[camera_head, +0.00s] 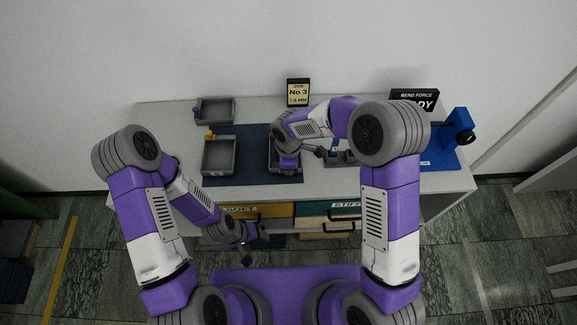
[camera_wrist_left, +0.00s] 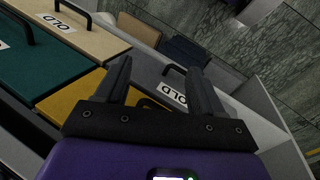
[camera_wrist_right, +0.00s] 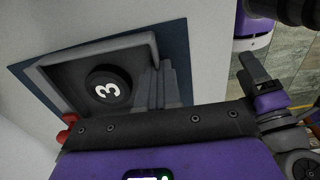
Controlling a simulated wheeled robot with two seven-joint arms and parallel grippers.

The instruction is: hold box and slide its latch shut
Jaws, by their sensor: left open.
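A grey open box (camera_wrist_right: 95,52) holds a black disc marked 3 (camera_wrist_right: 108,88) in the right wrist view. A red part (camera_wrist_right: 69,118), perhaps its latch, shows at its lower left, partly hidden by my gripper body. Whether the latch is shut cannot be told. In the head view the box (camera_head: 272,165) is mostly covered by my right arm. My right gripper (camera_wrist_right: 163,66) has its fingers close together with the box's side wall between them. My left gripper (camera_head: 256,248) is open and empty in front of the table, below its top; its spread fingers show in the left wrist view (camera_wrist_left: 158,70).
Two other grey boxes stand left, one with a yellow knob (camera_head: 210,134), one with a purple knob (camera_head: 197,109). A blue press (camera_head: 457,130) and sign (camera_head: 414,97) stand right. Drawers with handles (camera_head: 265,211) lie below the table's front edge, near my left gripper.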

